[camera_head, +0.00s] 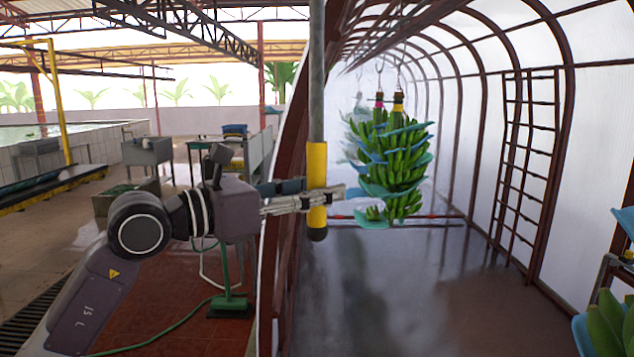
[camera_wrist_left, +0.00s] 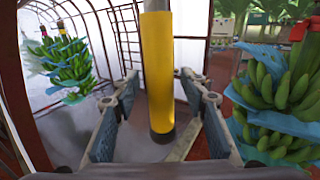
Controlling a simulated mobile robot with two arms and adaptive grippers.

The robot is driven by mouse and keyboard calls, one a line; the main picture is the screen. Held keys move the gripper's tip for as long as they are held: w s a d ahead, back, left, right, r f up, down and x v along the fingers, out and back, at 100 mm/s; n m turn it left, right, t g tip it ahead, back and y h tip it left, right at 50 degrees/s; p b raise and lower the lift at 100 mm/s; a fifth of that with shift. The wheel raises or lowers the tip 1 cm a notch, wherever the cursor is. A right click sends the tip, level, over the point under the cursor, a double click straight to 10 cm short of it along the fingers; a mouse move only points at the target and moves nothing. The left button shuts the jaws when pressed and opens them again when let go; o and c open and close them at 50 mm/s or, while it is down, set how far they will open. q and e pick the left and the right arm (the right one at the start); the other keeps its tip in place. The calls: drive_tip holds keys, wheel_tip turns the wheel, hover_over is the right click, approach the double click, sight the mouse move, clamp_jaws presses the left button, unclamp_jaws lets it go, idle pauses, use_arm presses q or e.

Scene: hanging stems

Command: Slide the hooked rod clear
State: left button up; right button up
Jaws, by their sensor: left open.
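The hooked rod (camera_head: 317,90) hangs upright in the middle of the head view, a grey pole with a yellow sleeve and a dark rounded lower end. Its hook is out of view above. My left gripper (camera_head: 338,194) reaches in from the left at the height of the yellow sleeve. In the left wrist view, the yellow sleeve (camera_wrist_left: 158,60) stands between the two open fingers, with a gap visible on each side. The dark end is below the fingers. My right gripper is not in view.
A banana bunch with blue sheets (camera_head: 405,160) hangs from the overhead line behind the rod. Another bunch (camera_wrist_left: 275,90) is close on the right in the left wrist view. A red ladder-like frame (camera_head: 528,160) stands at the right wall. The wet floor (camera_head: 400,290) is clear.

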use_arm(q)
drive_tip(key=shift+c, duration=0.4)
clamp_jaws()
drive_tip(key=shift+a+f, duration=0.1)
drive_tip(key=shift+a, duration=0.1)
drive_tip(key=a+b, duration=0.4)
drive_tip(key=a, duration=0.8)
drive_tip(key=shift+a, duration=0.4)
